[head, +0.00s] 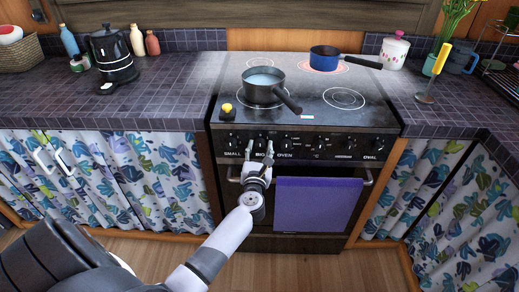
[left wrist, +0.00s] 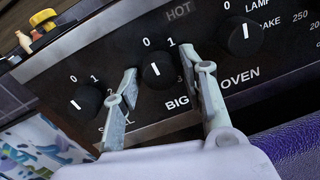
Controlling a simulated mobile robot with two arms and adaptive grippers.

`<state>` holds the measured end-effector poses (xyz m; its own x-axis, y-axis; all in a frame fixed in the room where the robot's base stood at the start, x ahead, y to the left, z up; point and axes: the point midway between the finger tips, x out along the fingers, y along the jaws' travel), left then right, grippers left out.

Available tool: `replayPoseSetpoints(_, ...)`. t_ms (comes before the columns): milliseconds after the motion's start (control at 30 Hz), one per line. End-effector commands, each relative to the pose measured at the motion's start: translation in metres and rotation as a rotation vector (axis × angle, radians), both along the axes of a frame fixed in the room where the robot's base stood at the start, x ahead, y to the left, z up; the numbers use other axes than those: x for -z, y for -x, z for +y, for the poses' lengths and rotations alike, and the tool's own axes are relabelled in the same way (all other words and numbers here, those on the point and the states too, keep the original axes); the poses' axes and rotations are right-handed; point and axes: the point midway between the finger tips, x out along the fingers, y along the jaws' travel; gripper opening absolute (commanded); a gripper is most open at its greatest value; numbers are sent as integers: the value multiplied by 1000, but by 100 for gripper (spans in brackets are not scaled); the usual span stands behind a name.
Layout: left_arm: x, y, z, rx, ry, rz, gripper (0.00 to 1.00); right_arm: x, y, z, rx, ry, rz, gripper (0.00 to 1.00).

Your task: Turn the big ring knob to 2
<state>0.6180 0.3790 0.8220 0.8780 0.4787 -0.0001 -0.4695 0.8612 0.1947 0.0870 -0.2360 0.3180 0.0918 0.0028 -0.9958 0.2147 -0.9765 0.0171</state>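The big ring knob (left wrist: 158,68) is a round black knob above the word BIG in the left wrist view. Its white mark points roughly up, near the 0; a 1 is printed to the right, and any 2 is not visible. In the head view the knob's row is on the black cooker front (head: 330,146). My left gripper (left wrist: 158,66) is open, with one fingertip on each side of this knob; I cannot tell whether they touch it. It also shows in the head view (head: 258,152). My right gripper is not in view.
The small ring knob (left wrist: 85,102) and oven knob (left wrist: 242,37) flank the big one closely. A dark pot (head: 263,92) with pale liquid and a blue pan (head: 325,58) on a red-glowing ring stand on the hob. A purple towel (head: 315,205) hangs from the oven handle.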

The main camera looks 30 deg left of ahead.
Motion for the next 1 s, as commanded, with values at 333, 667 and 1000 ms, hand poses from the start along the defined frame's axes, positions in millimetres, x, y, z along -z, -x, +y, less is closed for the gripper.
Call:
replayPoseSetpoints(333, 0, 0, 0, 0, 0, 0, 14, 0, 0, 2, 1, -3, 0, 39)
replayPoseSetpoints(667, 0, 0, 0, 0, -3, 3, 1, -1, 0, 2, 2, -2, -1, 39)
replayPoseSetpoints(1000, -3, 1, 0, -2, -106, 68, 1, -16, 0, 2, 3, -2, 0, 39)
